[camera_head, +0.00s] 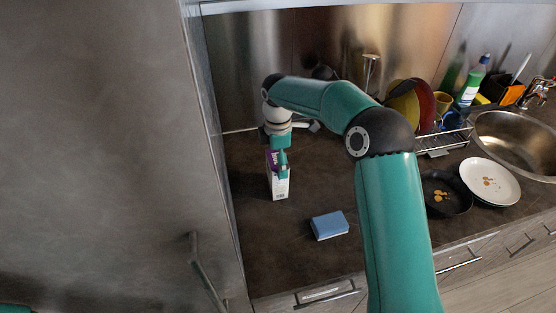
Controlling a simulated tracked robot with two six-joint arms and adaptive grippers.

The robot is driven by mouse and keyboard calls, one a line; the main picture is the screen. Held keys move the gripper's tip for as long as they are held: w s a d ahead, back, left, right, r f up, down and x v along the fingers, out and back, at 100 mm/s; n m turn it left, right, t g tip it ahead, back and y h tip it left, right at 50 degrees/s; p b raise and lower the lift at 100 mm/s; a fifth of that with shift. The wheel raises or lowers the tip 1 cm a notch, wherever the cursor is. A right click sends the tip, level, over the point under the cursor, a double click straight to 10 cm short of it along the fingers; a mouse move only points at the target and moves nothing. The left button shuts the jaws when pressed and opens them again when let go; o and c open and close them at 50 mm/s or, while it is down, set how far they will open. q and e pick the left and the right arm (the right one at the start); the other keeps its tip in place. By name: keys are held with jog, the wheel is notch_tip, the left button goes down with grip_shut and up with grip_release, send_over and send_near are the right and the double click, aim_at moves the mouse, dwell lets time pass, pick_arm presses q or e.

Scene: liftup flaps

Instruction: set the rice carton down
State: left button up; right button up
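The rice carton (280,188), white with a purple upper part, is upright on or just above the dark counter, near the tall cabinet. My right arm reaches in from the bottom right and bends over to it. My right gripper (281,162) points down at the carton's top, with one teal finger against the near face. The other finger is hidden, and the gripper appears shut on the carton. I cannot tell whether the carton's base touches the counter (305,190). My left gripper is not in view.
A blue sponge (330,225) lies on the counter in front and to the right of the carton. A tall cabinet (110,150) closes off the left. A dark pan (445,193), a white plate (490,181), a dish rack (445,140) and the sink (515,145) are at right.

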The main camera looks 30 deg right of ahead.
notch_tip(320, 180, up, 12)
dwell(0.6)
dwell(0.5)
